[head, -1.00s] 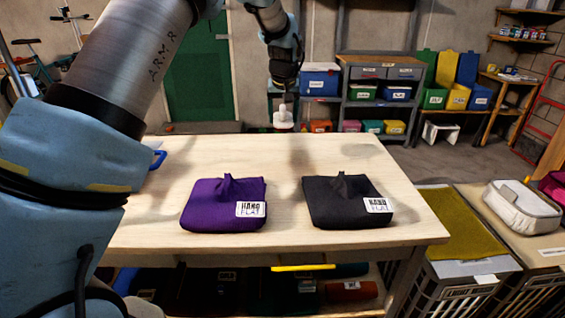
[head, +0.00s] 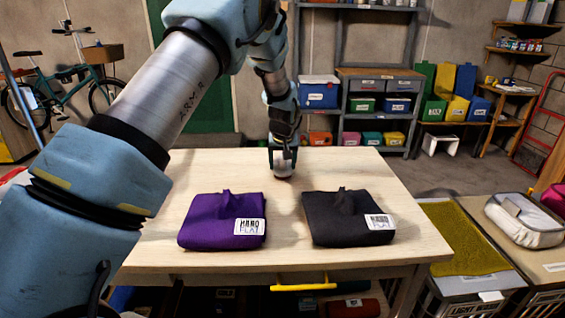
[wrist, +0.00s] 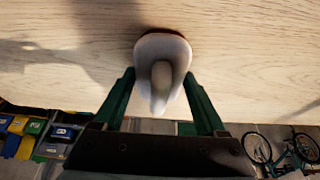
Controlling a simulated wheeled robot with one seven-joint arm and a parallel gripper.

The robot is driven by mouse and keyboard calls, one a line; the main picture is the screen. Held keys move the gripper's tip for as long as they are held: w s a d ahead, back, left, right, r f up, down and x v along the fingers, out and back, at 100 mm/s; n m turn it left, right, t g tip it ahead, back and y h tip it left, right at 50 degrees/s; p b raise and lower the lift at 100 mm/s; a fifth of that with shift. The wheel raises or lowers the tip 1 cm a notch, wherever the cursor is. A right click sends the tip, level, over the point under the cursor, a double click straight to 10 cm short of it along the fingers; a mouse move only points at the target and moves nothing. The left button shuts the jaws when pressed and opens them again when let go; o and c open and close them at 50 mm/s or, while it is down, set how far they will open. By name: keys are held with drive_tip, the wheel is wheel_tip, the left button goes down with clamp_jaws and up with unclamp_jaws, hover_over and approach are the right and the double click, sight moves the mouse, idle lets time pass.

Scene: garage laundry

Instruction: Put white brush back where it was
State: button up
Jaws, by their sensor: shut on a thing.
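My gripper (head: 283,163) is at the far edge of the wooden table, pointing down. It is shut on the white brush (head: 283,171), of which only a small pale part shows under the fingers in the head view. In the wrist view the white brush (wrist: 162,68) sits between the two green fingers (wrist: 160,105), with a dark reddish-brown edge on its far side. The brush is at or just above the tabletop; I cannot tell whether it touches.
On the table (head: 285,225) lie a purple folded cloth (head: 215,220) and a dark grey folded cloth (head: 335,217), both labelled. Bins (head: 465,260) stand to the right. Shelves (head: 380,107) with boxes stand behind. The table's far right part is clear.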

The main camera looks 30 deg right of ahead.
drive_tip(key=shift+f, duration=0.2)
drive_tip(key=shift+f, duration=0.1)
drive_tip(key=o, duration=1.4)
